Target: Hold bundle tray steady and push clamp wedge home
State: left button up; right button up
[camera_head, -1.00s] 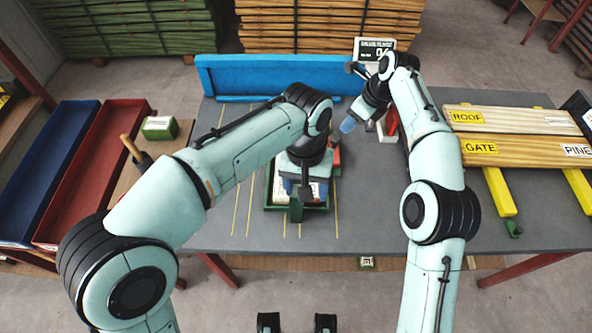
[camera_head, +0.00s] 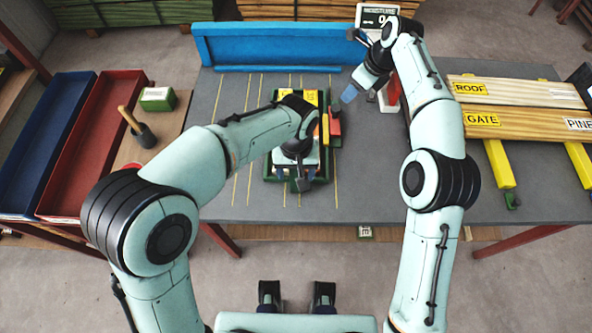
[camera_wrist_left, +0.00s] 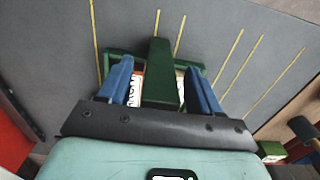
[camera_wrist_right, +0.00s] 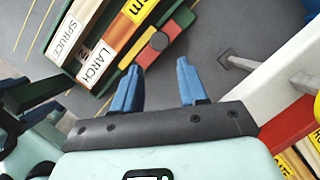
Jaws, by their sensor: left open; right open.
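The green bundle tray (camera_head: 323,170) sits on the grey table and holds labelled boards, with SPRUCE (camera_wrist_right: 66,30) and LARCH (camera_wrist_right: 97,65) readable in the right wrist view. My left gripper (camera_head: 296,175) is open at the tray's front end. In the left wrist view its blue fingers stand on either side of a green upright handle (camera_wrist_left: 160,70), with a gap on both sides. A red block with a dark round knob (camera_wrist_right: 160,40), seemingly the clamp wedge, lies along the tray's right side beside yellow and green pieces. My right gripper (camera_wrist_right: 157,80) is open and empty, beyond and right of this block.
A blue panel (camera_head: 290,46) closes the table's back edge. A display sign (camera_head: 378,20) and a red-and-white stand (camera_head: 389,97) are close to my right gripper. Labelled boards (camera_head: 520,122) lie at the right. A mallet (camera_head: 137,128) and red bin (camera_head: 90,140) are left.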

pick_arm(q)
jog(key=shift+f, duration=0.5)
grip_shut()
pick_arm(e)
jog(key=shift+n, duration=0.3)
grip_shut()
jog(key=n+h, duration=0.4)
jog(key=n, duration=1.5)
send_over(335, 131)
jog(key=shift+s+a+f+x, duration=0.1)
jog(key=shift+s+x, duration=0.2)
jog(key=shift+x, duration=1.1)
jog(key=shift+s+a+f+x, duration=0.1)
jog(key=shift+s+x, duration=0.2)
jog(key=shift+x, duration=1.15)
jog(key=shift+s+a+x, duration=0.1)
jog(key=shift+s+x, duration=0.2)
jog(key=shift+x, duration=1.1)
